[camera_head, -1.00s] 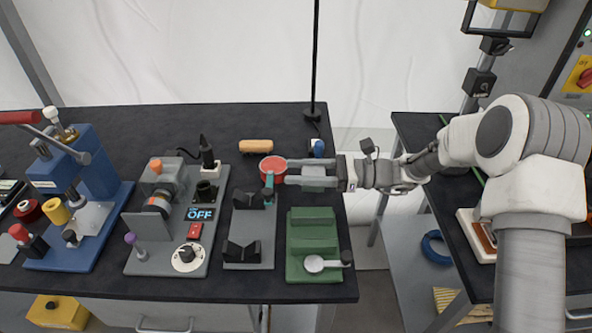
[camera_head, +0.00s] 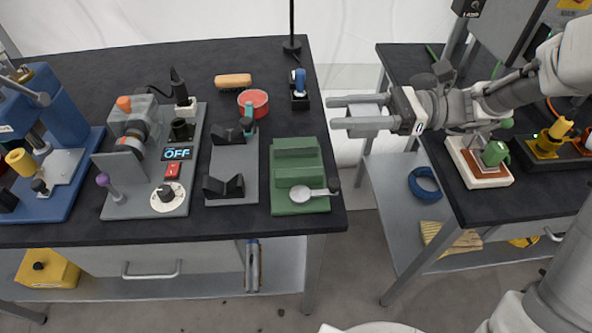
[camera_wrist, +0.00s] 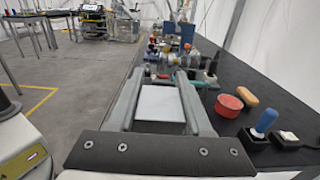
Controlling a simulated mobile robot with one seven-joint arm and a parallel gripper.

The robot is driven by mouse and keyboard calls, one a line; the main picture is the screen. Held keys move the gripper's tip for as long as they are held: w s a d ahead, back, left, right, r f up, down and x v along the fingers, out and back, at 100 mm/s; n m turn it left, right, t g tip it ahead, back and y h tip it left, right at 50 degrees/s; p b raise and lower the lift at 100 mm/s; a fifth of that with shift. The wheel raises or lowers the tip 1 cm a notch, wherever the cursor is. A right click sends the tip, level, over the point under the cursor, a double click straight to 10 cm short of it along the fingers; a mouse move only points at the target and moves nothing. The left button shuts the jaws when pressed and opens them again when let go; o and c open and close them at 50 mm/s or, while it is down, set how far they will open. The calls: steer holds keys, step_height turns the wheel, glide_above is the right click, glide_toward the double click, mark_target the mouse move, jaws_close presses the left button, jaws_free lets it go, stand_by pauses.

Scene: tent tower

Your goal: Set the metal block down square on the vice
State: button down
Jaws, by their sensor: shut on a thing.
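The metal block (camera_wrist: 160,104) is a pale, flat-faced square piece between the two fingers of my gripper in the wrist view. My gripper (camera_head: 334,113) is shut on it. In the head view the gripper points left, over the gap between the two benches, and the block is hard to make out against the pale background. The green vice (camera_head: 298,153) stands at the right front of the left bench, below and left of the gripper in the picture. Its grey handle (camera_head: 305,193) lies across its front part. The block is apart from the vice.
On the left bench (camera_head: 322,75), a red bowl (camera_head: 253,99), an orange-tan object (camera_head: 233,80) and a blue-handled tool (camera_head: 299,83) lie behind the vice. A grey plate with black V-blocks (camera_head: 224,186) stands left of it. The right bench (camera_head: 447,191) holds other fixtures.

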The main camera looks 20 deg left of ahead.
steer(key=shift+s+d+f, duration=0.1)
steer(key=shift+d+f, duration=0.1)
steer(key=s+a+f+b, duration=0.1)
steer(key=a+f, duration=0.1)
steer(key=a, duration=0.1)
steer(key=s+a+f+b, duration=0.1)
steer(key=a+f, duration=0.1)
steer(key=a, duration=0.2)
steer(key=s+a+f+b, duration=0.1)
steer(key=a+f, duration=0.1)
steer(key=a, duration=0.1)
steer(key=shift+s+a+f, duration=0.15)
steer(key=shift+a+f, duration=0.1)
steer(key=shift+a, duration=0.1)
steer(key=shift+f+b, duration=0.9)
steer(key=shift+f, duration=1.1)
steer(key=shift+c, duration=1.6)
jaws_free()
steer(key=shift+f, duration=0.15)
